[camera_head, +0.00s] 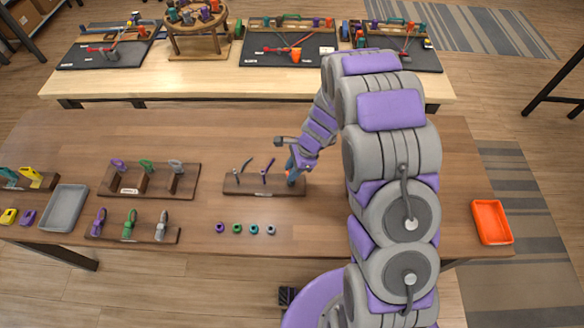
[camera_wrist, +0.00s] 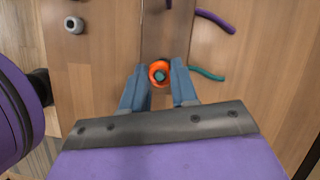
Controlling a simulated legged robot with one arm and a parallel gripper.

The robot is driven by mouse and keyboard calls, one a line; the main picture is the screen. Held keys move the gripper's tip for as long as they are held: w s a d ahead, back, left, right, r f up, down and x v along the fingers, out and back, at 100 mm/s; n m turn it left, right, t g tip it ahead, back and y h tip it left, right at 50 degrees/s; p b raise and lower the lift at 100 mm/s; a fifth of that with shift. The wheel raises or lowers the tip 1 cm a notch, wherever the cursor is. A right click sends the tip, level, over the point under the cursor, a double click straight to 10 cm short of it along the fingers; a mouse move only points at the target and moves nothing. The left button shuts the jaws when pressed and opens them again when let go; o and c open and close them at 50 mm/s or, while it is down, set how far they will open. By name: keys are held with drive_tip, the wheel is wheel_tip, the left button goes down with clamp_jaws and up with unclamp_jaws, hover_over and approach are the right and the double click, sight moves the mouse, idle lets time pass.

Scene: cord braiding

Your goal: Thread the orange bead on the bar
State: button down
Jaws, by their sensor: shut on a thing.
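The orange bead (camera_wrist: 152,72) is a ring between the two fingertips of my gripper (camera_wrist: 160,80) in the wrist view. My gripper is shut on it, with one blue-grey finger on each side. A teal spot shows inside the bead's hole; I cannot tell how far the bead is around it. A teal curved bar (camera_wrist: 207,74) and a purple bar (camera_wrist: 215,21) show to the right. In the head view my gripper (camera_head: 292,170) is at the right end of the dark wooden base (camera_head: 250,189), beside the purple bar (camera_head: 267,170). The bead is mostly hidden there.
A row of several small beads (camera_head: 238,228) lies in front of the base. A grey bead (camera_wrist: 73,25) is left in the wrist view. Hook stands (camera_head: 152,187) and a grey tray (camera_head: 65,208) are left. An orange tray (camera_head: 491,222) is right. Table between is clear.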

idle(0.3)
drive_tip(key=c, duration=0.8)
unclamp_jaws()
drive_tip(key=shift+o, duration=0.3)
drive_tip(key=shift+o, duration=1.3)
drive_tip(key=p+v, duration=0.5)
drive_tip(key=v, duration=0.1)
